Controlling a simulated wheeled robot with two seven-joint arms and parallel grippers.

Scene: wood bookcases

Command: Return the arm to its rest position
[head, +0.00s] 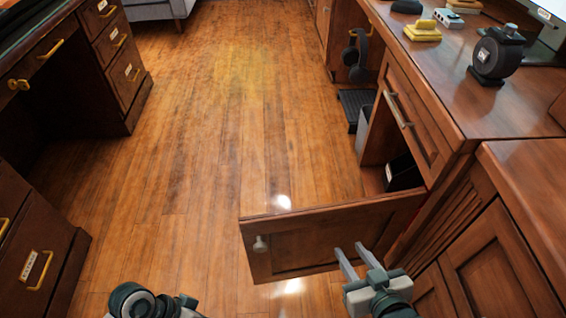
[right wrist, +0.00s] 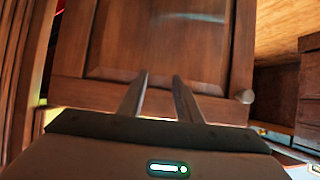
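My right gripper (head: 349,248) is at the lower right of the head view, its two fingers apart with nothing between them. It is just in front of an open wooden cabinet door (head: 325,238). In the right wrist view the open fingers (right wrist: 160,77) point at the door panel (right wrist: 170,45), and the round knob (right wrist: 244,96) is to their right. I cannot tell whether a fingertip touches the door. In the head view the knob (head: 260,244) is left of the gripper. Part of my left arm (head: 145,303) shows at the bottom edge; its fingers cannot be made out.
The right desk (head: 470,85) holds a black round device (head: 495,54) and a yellow item (head: 422,32). Headphones (head: 356,55) hang on its side. Another desk with drawers (head: 118,45) stands at left. The wood floor (head: 225,120) between is clear.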

